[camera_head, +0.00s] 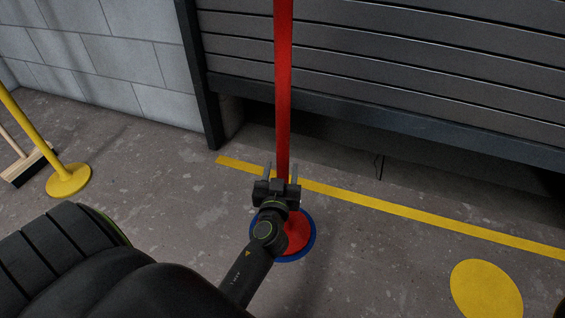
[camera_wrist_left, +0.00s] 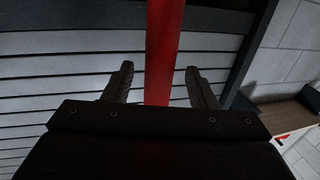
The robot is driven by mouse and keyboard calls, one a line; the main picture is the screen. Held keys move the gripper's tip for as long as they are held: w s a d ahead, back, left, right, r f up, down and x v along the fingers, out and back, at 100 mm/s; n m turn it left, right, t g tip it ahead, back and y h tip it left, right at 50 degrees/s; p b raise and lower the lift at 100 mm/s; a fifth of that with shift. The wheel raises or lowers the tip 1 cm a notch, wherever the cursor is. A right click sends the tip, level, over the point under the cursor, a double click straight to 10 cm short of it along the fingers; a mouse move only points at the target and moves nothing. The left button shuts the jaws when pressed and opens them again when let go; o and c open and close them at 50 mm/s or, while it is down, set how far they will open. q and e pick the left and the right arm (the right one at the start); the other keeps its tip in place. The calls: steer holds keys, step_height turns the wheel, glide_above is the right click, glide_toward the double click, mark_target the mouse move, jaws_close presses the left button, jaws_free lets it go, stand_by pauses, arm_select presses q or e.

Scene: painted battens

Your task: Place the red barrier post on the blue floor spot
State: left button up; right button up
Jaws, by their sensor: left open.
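The red barrier post (camera_head: 283,90) stands upright, its round red base (camera_head: 298,232) resting within the blue floor spot (camera_head: 309,245). A blue rim shows around the base's right and lower side; my arm hides part of the left side. My left gripper (camera_head: 282,172) is open at the lower part of the post, with one finger on each side of it. In the left wrist view the red post (camera_wrist_left: 163,50) runs up between the two open fingers (camera_wrist_left: 163,84), with a gap on both sides. My right gripper is not in view.
A yellow post with a round base (camera_head: 68,180) and a broom (camera_head: 28,163) stand at the left. A yellow floor line (camera_head: 400,208) runs before the grey slatted shutter (camera_head: 420,70). A yellow floor spot (camera_head: 486,290) lies at the lower right. Floor between is clear.

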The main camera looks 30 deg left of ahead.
arm_select(q)
steer(key=v, duration=0.3)
steer(key=shift+s+d, duration=0.15)
steer(key=shift+s, duration=0.2)
steer(key=shift+s+d, duration=0.15)
steer(key=shift+s, duration=0.15)
